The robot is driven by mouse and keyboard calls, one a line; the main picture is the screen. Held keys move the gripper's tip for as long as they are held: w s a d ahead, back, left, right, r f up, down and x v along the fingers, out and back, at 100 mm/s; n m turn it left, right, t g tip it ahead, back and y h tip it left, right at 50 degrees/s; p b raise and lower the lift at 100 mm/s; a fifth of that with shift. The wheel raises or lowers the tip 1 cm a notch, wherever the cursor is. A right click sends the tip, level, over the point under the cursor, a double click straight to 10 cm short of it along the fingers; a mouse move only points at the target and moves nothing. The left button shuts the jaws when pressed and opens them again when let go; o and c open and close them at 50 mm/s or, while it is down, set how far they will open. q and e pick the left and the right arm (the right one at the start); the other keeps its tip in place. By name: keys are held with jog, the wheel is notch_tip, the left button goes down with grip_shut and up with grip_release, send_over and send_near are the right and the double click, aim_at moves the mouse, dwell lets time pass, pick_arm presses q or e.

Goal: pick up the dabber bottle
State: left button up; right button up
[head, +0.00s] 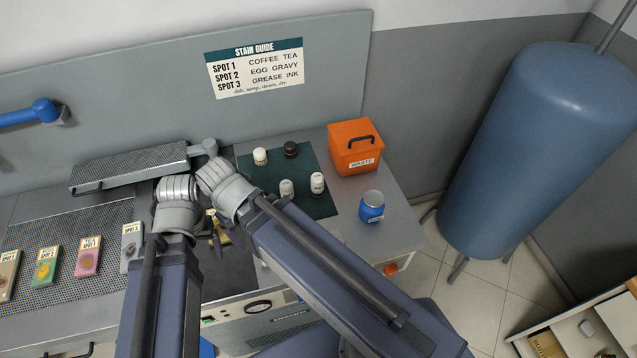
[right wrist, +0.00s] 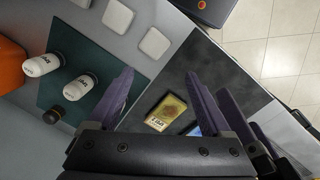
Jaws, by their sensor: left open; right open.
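No bottle's label is readable enough to tell which is the dabber bottle. On the dark green mat (head: 318,204) stand a cream-capped bottle (head: 260,156), a dark-capped bottle (head: 290,149) and two white labelled bottles, one left (head: 287,188) and one right (head: 317,183). White bottles also show at left in the right wrist view (right wrist: 42,65). A blue jar with a grey lid (head: 372,207) stands off the mat.
A yellow card (right wrist: 165,112) lies below the right fingers. White square pads (right wrist: 155,43) lie beside the mat. An orange waste box (head: 354,150) stands behind right. Several stain cards (head: 88,256) lie on the left mesh. A blue tank (head: 545,140) stands beyond the counter.

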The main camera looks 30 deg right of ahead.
jog(key=w+d+f+m+b, duration=0.2)
jog(key=w+d+f+b, duration=0.1)
jog(key=w+d, duration=0.8)
jog(key=m+y+b, duration=0.1)
jog(key=m+b, duration=0.1)
send_near(317, 183)
jog(key=f, duration=0.1)
jog(key=w+f, duration=0.1)
jog(key=f, duration=0.1)
jog(key=d+f, duration=0.1)
jog(key=f, duration=0.1)
jog(key=shift+w+d+f, duration=0.1)
jog(key=shift+w+f, duration=0.15)
jog(key=shift+w, duration=0.1)
pick_arm(q)
notch_tip(317, 183, down, 13)
jog(key=b, duration=0.7)
jog(key=shift+b, duration=0.4)
pick_arm(e)
notch_tip(317, 183, down, 8)
pick_arm(q)
jog(key=shift+r, duration=0.15)
pick_arm(e)
jog(key=shift+r, duration=0.1)
jog(key=c, duration=1.3)
jog(key=shift+r, duration=0.1)
